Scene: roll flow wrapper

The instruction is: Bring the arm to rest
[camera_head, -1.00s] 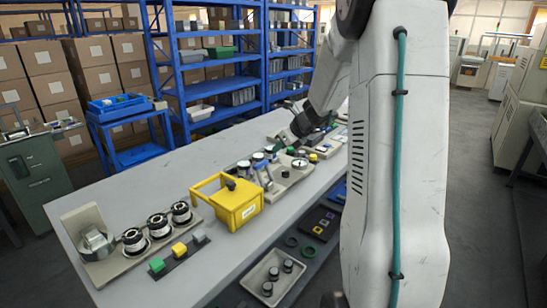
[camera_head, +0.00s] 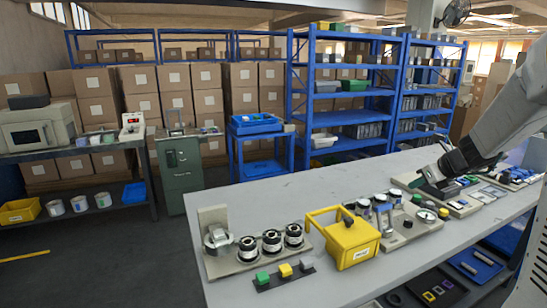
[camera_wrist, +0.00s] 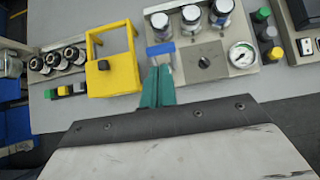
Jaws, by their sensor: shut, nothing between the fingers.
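My arm enters the camera_head view from the right and slopes down over the workbench (camera_head: 250,205). Its dark wrist end (camera_head: 455,165) is above the bench's right part; the fingertips cannot be made out there. In the camera_wrist view my gripper (camera_wrist: 158,72) shows as teal fingers lying together, shut and empty. The fingers appear in front of the gauge panel (camera_wrist: 212,72), beside a yellow box (camera_wrist: 112,80) on their left. A small blue piece (camera_wrist: 160,48) shows just beyond the tips; whether they touch it cannot be told.
The yellow box also shows in the camera_head view (camera_head: 352,248). Left of it stand several black-and-white spools (camera_head: 271,242) and a strip of coloured blocks (camera_head: 286,273). Blue shelves (camera_head: 350,118) and a green cabinet (camera_head: 181,175) stand behind. The bench's back left surface is clear.

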